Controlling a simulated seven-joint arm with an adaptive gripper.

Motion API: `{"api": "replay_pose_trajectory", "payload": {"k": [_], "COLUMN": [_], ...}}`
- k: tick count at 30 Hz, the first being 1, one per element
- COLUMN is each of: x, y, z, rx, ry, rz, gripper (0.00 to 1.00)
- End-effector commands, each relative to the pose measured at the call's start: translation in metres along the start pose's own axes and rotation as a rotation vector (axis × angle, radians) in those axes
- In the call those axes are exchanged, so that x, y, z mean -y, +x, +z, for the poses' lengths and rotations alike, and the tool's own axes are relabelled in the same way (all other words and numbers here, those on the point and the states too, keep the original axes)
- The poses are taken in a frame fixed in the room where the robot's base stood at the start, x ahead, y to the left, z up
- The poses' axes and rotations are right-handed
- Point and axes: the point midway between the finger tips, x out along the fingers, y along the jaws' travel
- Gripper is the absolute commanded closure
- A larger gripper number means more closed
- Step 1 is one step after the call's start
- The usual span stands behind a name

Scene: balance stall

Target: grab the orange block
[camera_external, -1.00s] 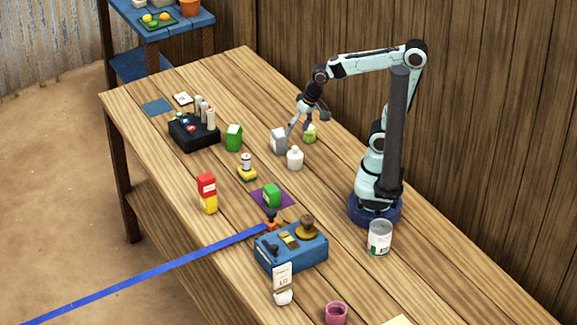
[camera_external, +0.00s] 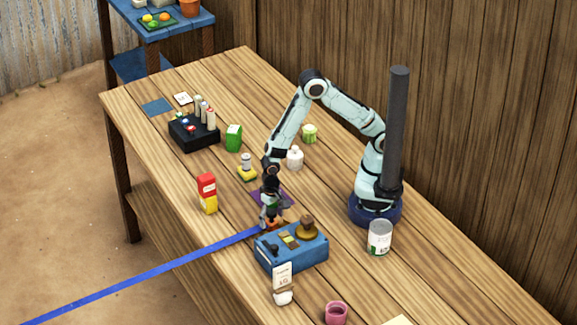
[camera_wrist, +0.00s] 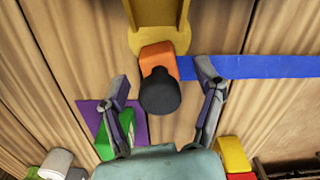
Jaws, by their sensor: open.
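The orange block (camera_wrist: 157,57) lies under my gripper, with a dark round knob (camera_wrist: 160,94) on its near side. In the external view the orange block (camera_external: 273,224) shows small at the far edge of the blue box (camera_external: 292,256), partly hidden by my gripper (camera_external: 270,220). In the wrist view my gripper (camera_wrist: 163,80) is open, with one finger left and one right of the block and knob. Nothing is held. I cannot tell whether a finger touches the block.
A blue strip (camera_wrist: 260,67) runs from the block. A green block (camera_wrist: 108,140) on a purple mat (camera_wrist: 90,112) lies close to the left finger. A red and yellow block (camera_external: 207,194) stands left of my gripper. A can (camera_external: 379,238) stands near my base.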

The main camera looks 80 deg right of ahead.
Motion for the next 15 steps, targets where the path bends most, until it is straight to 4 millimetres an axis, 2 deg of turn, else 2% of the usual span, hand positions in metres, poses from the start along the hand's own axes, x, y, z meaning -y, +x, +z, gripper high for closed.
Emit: {"api": "replay_pose_trajectory", "payload": {"k": [5, 13, 14, 15], "x": [0.000, 0.000, 0.000, 0.000], "y": [0.019, 0.022, 0.021, 0.021], "z": [0.000, 0.000, 0.000, 0.000], "rx": [0.001, -0.001, -0.001, -0.001], "ry": [0.000, 0.000, 0.000, 0.000], "rz": [0.002, -0.001, -0.001, -0.001], "gripper": [0.33, 0.33, 0.36, 0.48]}}
